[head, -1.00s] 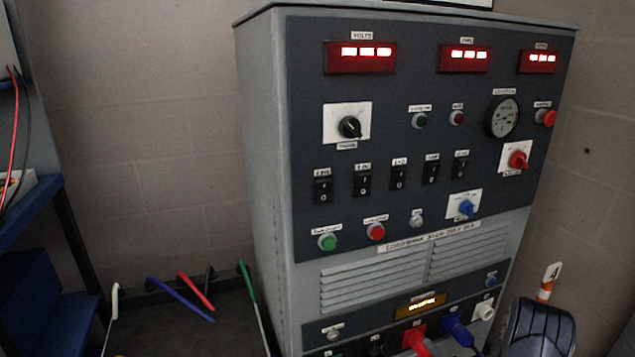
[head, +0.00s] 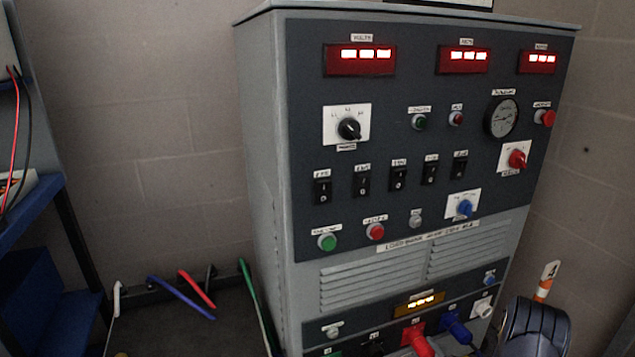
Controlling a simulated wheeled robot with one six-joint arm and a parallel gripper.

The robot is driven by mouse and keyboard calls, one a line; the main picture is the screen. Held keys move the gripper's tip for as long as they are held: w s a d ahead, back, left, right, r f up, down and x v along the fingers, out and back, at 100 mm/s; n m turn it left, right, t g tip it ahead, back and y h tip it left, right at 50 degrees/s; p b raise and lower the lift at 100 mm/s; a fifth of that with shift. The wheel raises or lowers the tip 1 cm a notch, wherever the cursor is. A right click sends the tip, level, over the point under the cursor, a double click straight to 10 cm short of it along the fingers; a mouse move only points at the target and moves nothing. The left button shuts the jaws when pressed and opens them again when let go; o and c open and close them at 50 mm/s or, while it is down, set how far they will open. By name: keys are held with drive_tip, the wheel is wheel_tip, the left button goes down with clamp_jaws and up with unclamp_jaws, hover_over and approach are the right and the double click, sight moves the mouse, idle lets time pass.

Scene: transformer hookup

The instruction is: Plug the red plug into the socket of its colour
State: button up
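A red fitting (head: 418,340) sticks out of the lowest strip of the grey cabinet (head: 262,180), at the bottom of the head view. I cannot tell whether it is the red socket alone or the red plug in it, as the frame edge cuts it off. A blue fitting (head: 456,329) and a white one (head: 482,306) sit to its right. A red lead (head: 197,289) lies over the dark tray at the lower left; no plug shows clearly on it. My gripper is not in view.
A blue lead (head: 180,297) and a green lead (head: 248,281) lie beside the red one. A blue rack (head: 45,215) stands at the left. A dark rounded shape (head: 532,328), perhaps my arm, covers the lower right, near an orange and white post (head: 545,283).

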drive_tip(key=o, duration=0.5)
drive_tip(key=shift+w+a+r, duration=0.3)
drive_tip(key=shift+w, duration=0.05)
drive_tip(key=shift+s, duration=0.15)
drive_tip(key=shift+s+d+f+y, duration=0.1)
drive_tip(key=shift+s+y, duration=0.05)
drive_tip(key=shift+s, duration=0.25)
drive_tip(key=shift+s+d+f+y, duration=0.1)
drive_tip(key=shift+s+y, duration=0.05)
drive_tip(key=shift+s, duration=0.25)
drive_tip(key=shift+v, duration=1.7)
drive_tip(key=shift+d, duration=0.1)
drive_tip(key=p+v, duration=0.2)
drive_tip(key=v, duration=0.8)
drive_tip(key=shift+s+d+p, duration=0.1)
drive_tip(key=shift+s+p, duration=0.25)
